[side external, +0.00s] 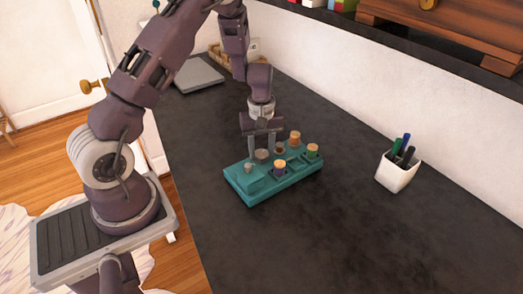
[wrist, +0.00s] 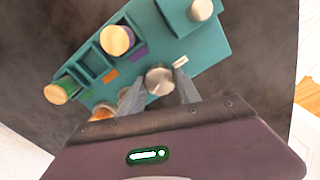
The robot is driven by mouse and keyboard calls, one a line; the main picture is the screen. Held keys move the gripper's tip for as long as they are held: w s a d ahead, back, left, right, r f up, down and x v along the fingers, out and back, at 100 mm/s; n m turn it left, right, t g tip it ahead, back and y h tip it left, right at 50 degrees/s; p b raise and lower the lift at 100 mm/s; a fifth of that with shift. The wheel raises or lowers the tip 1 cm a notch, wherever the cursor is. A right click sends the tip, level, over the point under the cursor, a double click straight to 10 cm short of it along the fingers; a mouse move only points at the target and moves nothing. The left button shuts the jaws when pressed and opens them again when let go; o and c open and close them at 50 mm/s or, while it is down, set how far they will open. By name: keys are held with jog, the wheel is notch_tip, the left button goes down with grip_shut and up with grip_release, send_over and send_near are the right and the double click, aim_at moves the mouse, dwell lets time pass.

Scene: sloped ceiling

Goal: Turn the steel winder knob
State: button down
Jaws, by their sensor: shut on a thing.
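A teal panel box (side external: 255,190) lies on the dark table, with several knobs and pegs on its top. The round steel knob (wrist: 159,78) stands on the panel beside a small white label. My gripper (wrist: 161,86) points down over the panel, its two fingers on either side of this knob and shut on it. In the side external view my gripper (side external: 263,150) is at the middle of the box's far side, and the knob (side external: 262,155) shows low between the fingers. A second, smaller silver knob (wrist: 200,10) sits on the raised end block.
Near my gripper stand a wooden-topped purple peg (side external: 280,167), a green peg (side external: 312,150) and an orange peg (side external: 295,138). A white pen cup (side external: 397,172) stands to the right by the wall. A grey laptop-like slab (side external: 198,75) lies at the back left. The front table area is clear.

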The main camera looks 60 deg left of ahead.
aim_at(262, 153)
jog(key=c, duration=0.9)
grip_release()
jog(key=shift+o, duration=0.2)
notch_tip(262, 153, up, 7)
jog(key=shift+r, duration=0.1)
